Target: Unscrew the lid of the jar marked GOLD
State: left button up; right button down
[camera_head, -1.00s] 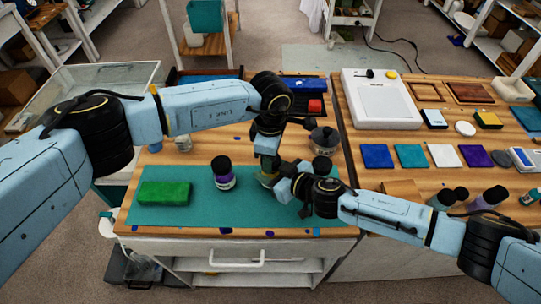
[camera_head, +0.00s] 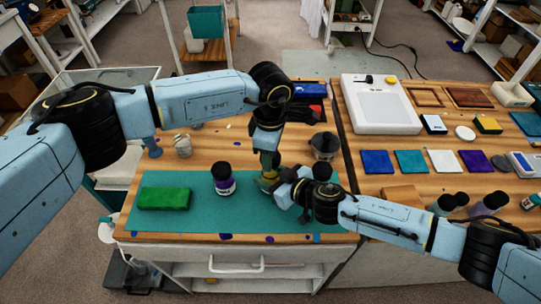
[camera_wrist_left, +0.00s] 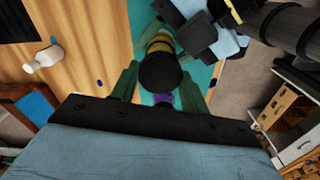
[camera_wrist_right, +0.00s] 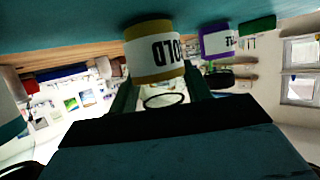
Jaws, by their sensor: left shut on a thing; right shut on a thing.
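The jar marked GOLD (camera_wrist_right: 153,52) has a yellow band and stands on the teal mat (camera_head: 190,218). In the head view it is mostly hidden behind my grippers. Its black lid (camera_wrist_left: 160,72) lies between the fingers of my left gripper (camera_wrist_left: 160,85), which comes down from above and is shut on it. My right gripper (camera_wrist_right: 160,92) reaches in low from the side and is shut on the jar's body. The letters GOLD appear upside down in the right wrist view. I cannot tell whether the lid has turned or loosened.
A purple-labelled jar (camera_head: 223,181) with a black lid stands left of my grippers. A green block (camera_head: 163,198) lies on the mat's left part. A dark lidded pot (camera_head: 325,146) stands behind my right gripper. Coloured tiles (camera_head: 411,161) and a white scale-like device (camera_head: 378,103) occupy the right bench.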

pick_arm(q)
notch_tip(320, 180, up, 2)
jog(key=shift+r, duration=0.1)
pick_arm(e)
jog(key=c, duration=0.6)
grip_release()
jog(key=shift+s+d, duration=0.1)
